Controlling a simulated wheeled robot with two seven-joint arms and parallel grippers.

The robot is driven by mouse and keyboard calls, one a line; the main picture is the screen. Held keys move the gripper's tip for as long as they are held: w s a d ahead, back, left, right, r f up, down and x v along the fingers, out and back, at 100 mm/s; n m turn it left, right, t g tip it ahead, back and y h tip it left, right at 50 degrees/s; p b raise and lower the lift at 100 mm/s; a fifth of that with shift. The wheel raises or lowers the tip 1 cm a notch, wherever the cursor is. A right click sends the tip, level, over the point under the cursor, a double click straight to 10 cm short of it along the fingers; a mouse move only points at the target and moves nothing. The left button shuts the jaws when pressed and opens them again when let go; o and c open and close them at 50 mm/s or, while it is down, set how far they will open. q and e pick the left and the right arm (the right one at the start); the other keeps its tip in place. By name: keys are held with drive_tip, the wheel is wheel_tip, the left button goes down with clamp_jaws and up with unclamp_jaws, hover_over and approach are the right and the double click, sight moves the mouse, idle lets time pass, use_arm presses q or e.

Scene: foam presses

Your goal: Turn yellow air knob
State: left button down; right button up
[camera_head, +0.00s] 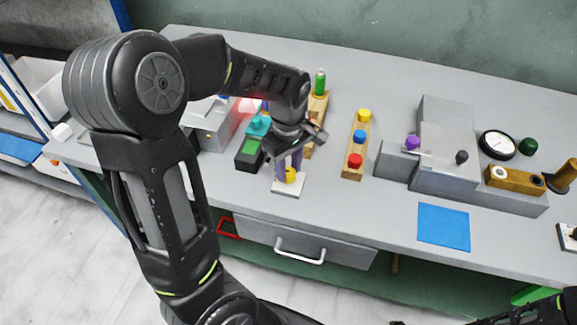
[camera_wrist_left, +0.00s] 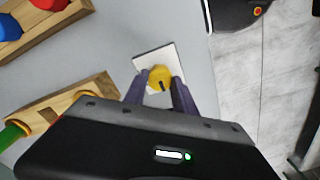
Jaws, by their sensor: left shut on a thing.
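The yellow air knob (camera_head: 291,175) sits on a small white plate (camera_head: 289,190) near the front edge of the grey table. It also shows in the left wrist view as a round yellow knob (camera_wrist_left: 160,79) with a dark mark, on its white plate (camera_wrist_left: 150,60). My left gripper (camera_head: 289,168) points down over the knob. Its purple fingers (camera_wrist_left: 160,90) stand on either side of the knob and are shut on it. My right gripper is not clearly seen; only a dark part of my arm shows at the bottom right.
Right of the knob, a wooden strip (camera_head: 351,164) carries yellow, blue and red buttons. A grey stepped block (camera_head: 444,150), a gauge (camera_head: 497,145) and a blue mat (camera_head: 443,226) lie further right. A green-topped box (camera_head: 249,152) stands close on the left. A drawer handle (camera_head: 300,254) sticks out below.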

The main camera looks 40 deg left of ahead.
use_arm(q)
drive_tip(key=shift+m, duration=0.4)
drive_tip(key=m, duration=0.3)
drive_tip(key=shift+m+b, duration=0.3)
drive_tip(key=shift+b, duration=0.05)
drive_tip(key=m, duration=0.4)
drive_tip(key=m+b, duration=0.1)
drive_tip(key=m, duration=0.8)
drive_tip(key=shift+w, duration=0.1)
drive_tip(key=shift+m, duration=0.4)
drive_tip(key=c, duration=1)
unclamp_jaws()
